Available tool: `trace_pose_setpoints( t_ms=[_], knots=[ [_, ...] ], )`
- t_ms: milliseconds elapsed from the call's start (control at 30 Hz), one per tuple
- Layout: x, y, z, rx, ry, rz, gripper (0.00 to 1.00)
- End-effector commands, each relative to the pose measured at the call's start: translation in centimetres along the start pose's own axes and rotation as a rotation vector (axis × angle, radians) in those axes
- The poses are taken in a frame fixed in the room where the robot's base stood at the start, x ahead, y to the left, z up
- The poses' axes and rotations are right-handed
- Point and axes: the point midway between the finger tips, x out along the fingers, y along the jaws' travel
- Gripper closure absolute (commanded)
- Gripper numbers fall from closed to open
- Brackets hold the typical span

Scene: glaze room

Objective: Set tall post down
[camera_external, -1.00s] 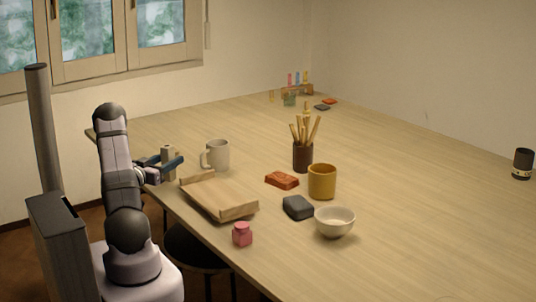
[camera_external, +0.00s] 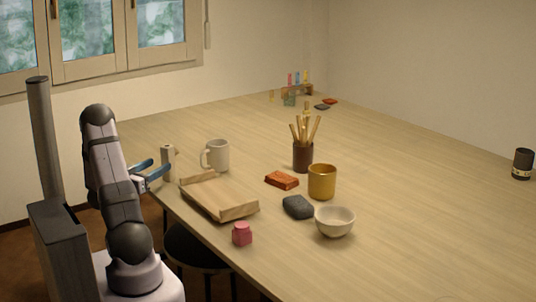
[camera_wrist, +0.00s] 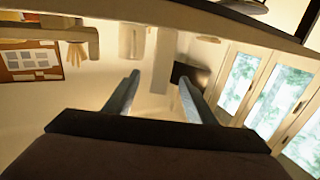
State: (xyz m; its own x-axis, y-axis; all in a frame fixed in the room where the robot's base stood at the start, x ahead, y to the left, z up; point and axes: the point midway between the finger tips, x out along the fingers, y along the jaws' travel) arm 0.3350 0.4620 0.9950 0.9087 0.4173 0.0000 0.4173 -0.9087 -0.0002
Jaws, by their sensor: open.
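The tall post (camera_external: 167,164) is a pale, narrow upright block standing at the table's left edge, left of the grey mug. My gripper (camera_external: 150,169) is open, its two blue fingers just left of the post and apart from it. In the wrist view, which is upside down, the gripper fingers (camera_wrist: 158,86) are spread and empty, and a pale upright shape that looks like the post (camera_wrist: 163,55) shows beyond them.
A grey mug (camera_external: 217,155) and a wooden tray (camera_external: 222,213) stand close to the post.

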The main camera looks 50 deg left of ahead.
Motion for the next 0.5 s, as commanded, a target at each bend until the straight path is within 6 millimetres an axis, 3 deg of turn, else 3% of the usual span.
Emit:
trace_pose_setpoints(
  t_ms=[200,500],
  knots=[
    [0.1,-0.1,-0.3,0.002,0.002,0.001,0.5],
    [0.0,-0.4,-3.0,0.003,0.002,0.0,0.5]
  ],
)
